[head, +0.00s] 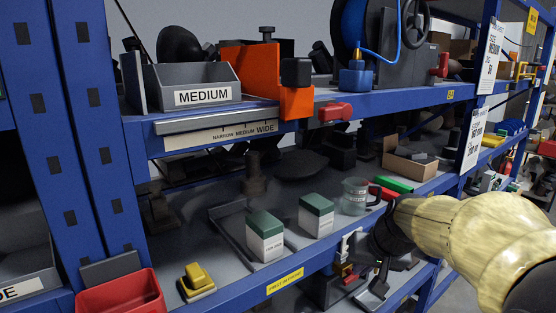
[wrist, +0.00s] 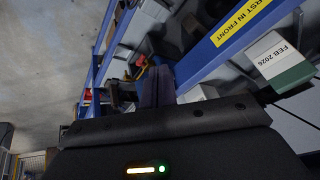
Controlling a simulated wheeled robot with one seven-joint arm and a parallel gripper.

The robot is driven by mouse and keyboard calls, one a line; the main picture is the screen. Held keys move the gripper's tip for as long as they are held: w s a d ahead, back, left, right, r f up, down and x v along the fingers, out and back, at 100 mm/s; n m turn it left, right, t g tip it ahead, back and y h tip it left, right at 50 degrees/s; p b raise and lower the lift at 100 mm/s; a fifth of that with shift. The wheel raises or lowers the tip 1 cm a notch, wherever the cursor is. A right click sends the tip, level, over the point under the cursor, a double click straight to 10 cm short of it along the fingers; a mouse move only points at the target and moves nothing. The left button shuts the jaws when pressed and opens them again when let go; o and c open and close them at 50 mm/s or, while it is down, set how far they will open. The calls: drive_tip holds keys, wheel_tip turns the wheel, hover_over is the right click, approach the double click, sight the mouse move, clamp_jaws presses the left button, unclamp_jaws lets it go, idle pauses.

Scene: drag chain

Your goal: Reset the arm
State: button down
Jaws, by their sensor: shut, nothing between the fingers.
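My arm, in a pale yellow sleeve (head: 470,235), reaches in from the right in the head view. My gripper (head: 378,284) hangs below the dark wrist, in front of the middle shelf's edge. In the wrist view the dark fingers of my gripper (wrist: 157,85) are together, with nothing held between them. Two white boxes with green lids, the left one (head: 265,238) and the right one (head: 316,214), stand on the middle shelf, left of my gripper. One box labelled FEB 2026 (wrist: 275,60) also shows at the right of the wrist view.
The blue shelf edge (head: 245,295) carries a yellow FIRST IN FRONT label (head: 285,281). A clear jug (head: 355,196) stands right of the boxes. A red bin (head: 122,293) and a yellow block (head: 196,281) are at lower left. Bare floor (wrist: 50,60) shows in the wrist view.

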drive_tip(key=s+a+f+n+g+h+p, duration=0.1)
drive_tip(key=s+a+f+g+p, duration=0.1)
drive_tip(key=s+f, duration=1)
drive_tip(key=shift+s+a+f+n+g+h, duration=0.3)
drive_tip(key=shift+s+g, duration=0.1)
drive_tip(key=shift+s, duration=0.25)
